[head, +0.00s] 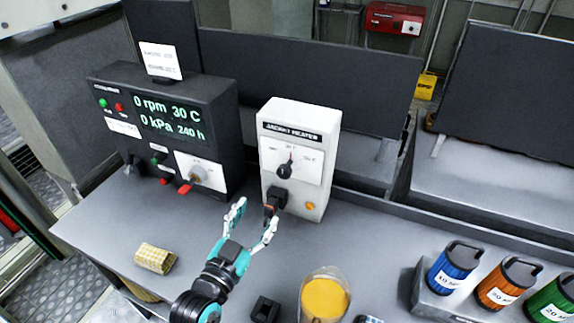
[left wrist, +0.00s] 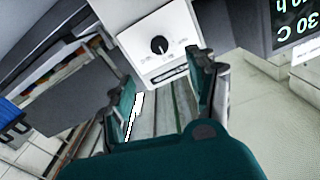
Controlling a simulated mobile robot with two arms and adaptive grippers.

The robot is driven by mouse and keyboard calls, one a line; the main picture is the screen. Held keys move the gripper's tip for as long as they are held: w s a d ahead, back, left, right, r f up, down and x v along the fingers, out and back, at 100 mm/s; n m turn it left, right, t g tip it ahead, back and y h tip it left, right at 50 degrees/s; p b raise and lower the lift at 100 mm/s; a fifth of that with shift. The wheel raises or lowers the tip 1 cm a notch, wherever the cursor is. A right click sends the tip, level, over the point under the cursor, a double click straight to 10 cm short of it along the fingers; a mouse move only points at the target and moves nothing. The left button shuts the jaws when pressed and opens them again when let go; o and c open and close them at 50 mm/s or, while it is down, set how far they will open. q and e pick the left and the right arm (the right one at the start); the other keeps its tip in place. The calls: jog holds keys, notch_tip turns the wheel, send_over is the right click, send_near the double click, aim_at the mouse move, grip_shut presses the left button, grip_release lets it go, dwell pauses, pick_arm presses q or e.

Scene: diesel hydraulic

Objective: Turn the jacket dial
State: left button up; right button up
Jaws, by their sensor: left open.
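The jacket heater (head: 322,128) is a white upright box on the grey bench, labelled "JACKET HEATER". Its jacket dial (head: 285,170) is a black round knob on a white scale plate, with a thin red mark just above it. The dial (left wrist: 159,45) also shows in the left wrist view, near the top centre. My left gripper (head: 256,214) is open and empty, in front of the heater and below the dial, apart from it. In the left wrist view the two fingers (left wrist: 167,82) stand wide apart, with the dial beyond them. My right gripper is out of view.
A black control unit (head: 222,110) with a green display stands left of the heater. A black part (head: 277,197) and an orange button (head: 309,206) sit low on the heater. A yellow-filled beaker (head: 325,298), a checked yellow item (head: 155,258) and coloured canisters (head: 453,268) stand on the bench.

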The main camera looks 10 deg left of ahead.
aim_at(282, 175)
pick_arm(q)
jog(key=w, duration=0.4)
jog(key=w+d+p, duration=0.1)
jog(key=w, duration=0.3)
jog(key=w+d+p, duration=0.1)
jog(key=w, duration=0.3)
jog(key=shift+w+d+r, duration=0.1)
jog(key=shift+w+d, duration=0.15)
jog(key=shift+w+d+p, duration=0.2)
jog(key=shift+w+p, duration=0.15)
jog(key=shift+w, duration=0.8)
jog(key=shift+w+d, duration=0.1)
jog(key=shift+w, duration=0.3)
jog(key=c, duration=0.9)
grip_shut()
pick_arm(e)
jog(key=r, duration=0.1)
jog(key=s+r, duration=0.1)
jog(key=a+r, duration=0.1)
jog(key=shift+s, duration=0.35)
